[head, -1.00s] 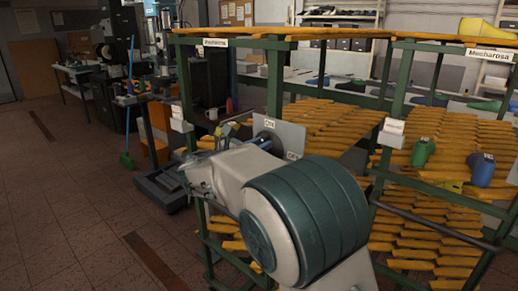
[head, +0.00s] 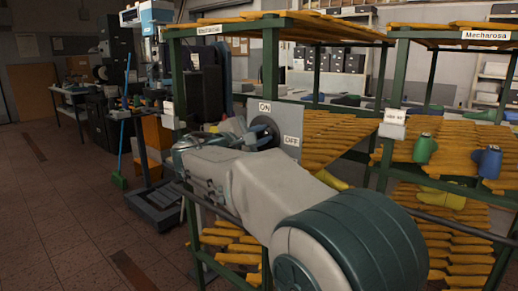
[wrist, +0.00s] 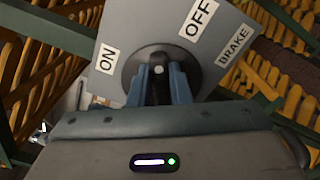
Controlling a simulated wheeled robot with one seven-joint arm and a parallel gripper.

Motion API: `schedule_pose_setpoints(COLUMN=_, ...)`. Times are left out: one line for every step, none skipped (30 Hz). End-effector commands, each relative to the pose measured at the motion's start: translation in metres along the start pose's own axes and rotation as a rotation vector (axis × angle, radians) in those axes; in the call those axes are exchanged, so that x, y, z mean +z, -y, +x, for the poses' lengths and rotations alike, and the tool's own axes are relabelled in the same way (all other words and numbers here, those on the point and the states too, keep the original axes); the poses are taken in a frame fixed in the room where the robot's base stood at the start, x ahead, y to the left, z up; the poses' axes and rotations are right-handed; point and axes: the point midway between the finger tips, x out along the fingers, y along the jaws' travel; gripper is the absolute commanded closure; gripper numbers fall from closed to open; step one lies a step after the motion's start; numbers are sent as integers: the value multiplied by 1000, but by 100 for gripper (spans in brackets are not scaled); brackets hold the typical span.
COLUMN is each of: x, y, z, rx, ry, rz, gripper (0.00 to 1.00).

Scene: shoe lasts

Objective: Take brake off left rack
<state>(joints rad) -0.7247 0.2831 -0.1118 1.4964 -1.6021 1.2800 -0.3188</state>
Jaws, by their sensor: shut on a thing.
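The left rack (head: 271,75) is a green frame with yellow shoe lasts. A grey brake plate (head: 292,122) is fixed on its front, and its ON, OFF and BRAKE labels show in the wrist view (wrist: 215,50). A round black dial with a black handle (wrist: 158,70) sits on the plate. My gripper (wrist: 160,80) is shut on this handle, one blue finger on each side. The plate looks tilted in the wrist view, with ON left of the dial and OFF above right. Which label the handle points to is unclear. In the head view my arm partly hides the dial.
The right rack, labelled Mecharosa (head: 486,35), stands beside it with a green last (head: 424,149) and a blue last (head: 487,162). The tiled floor (head: 70,215) at the left is clear.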

Motion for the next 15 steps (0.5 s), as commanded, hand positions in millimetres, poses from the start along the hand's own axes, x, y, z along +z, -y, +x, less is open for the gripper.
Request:
schedule_pose_setpoints(x=-4, y=7, z=-1, rx=3, ry=-3, rz=46, gripper=100)
schedule_pose_setpoints(x=-4, y=7, z=-1, rx=2, ry=-3, rz=75, gripper=100)
schedule_pose_setpoints(x=-4, y=8, z=-1, rx=2, ry=-3, rz=111, gripper=100)
schedule_pose_setpoints(x=-4, y=9, z=-1, rx=2, ry=-3, rz=139, gripper=100)
schedule_pose_setpoints(x=-4, y=9, z=-1, rx=2, ry=-3, rz=166, gripper=100)
schedule_pose_setpoints(x=-5, y=10, z=-1, rx=2, ry=-4, rz=201, gripper=100)
schedule_pose_setpoints(x=-5, y=10, z=-1, rx=2, ry=-4, rz=227, gripper=100)
schedule_pose_setpoints(x=-5, y=11, z=-1, rx=2, ry=-4, rz=251, gripper=100)
schedule_pose_setpoints(x=-5, y=11, z=-1, rx=2, ry=-4, rz=284, gripper=100)
schedule_pose_setpoints(x=-5, y=11, z=-1, rx=2, ry=-4, rz=306, gripper=100)
schedule_pose_setpoints(x=-5, y=12, z=-1, rx=2, ry=-4, rz=328, gripper=100)
schedule_pose_setpoints(x=-5, y=12, z=-1, rx=2, ry=-4, rz=355, gripper=100)
schedule_pose_setpoints(x=-5, y=12, z=-1, rx=3, ry=-4, rz=375, gripper=100)
schedule_pose_setpoints(x=-5, y=12, z=-1, rx=3, ry=-4, rz=393, gripper=100)
schedule_pose_setpoints(x=-5, y=13, z=-1, rx=2, ry=-4, rz=417, gripper=100)
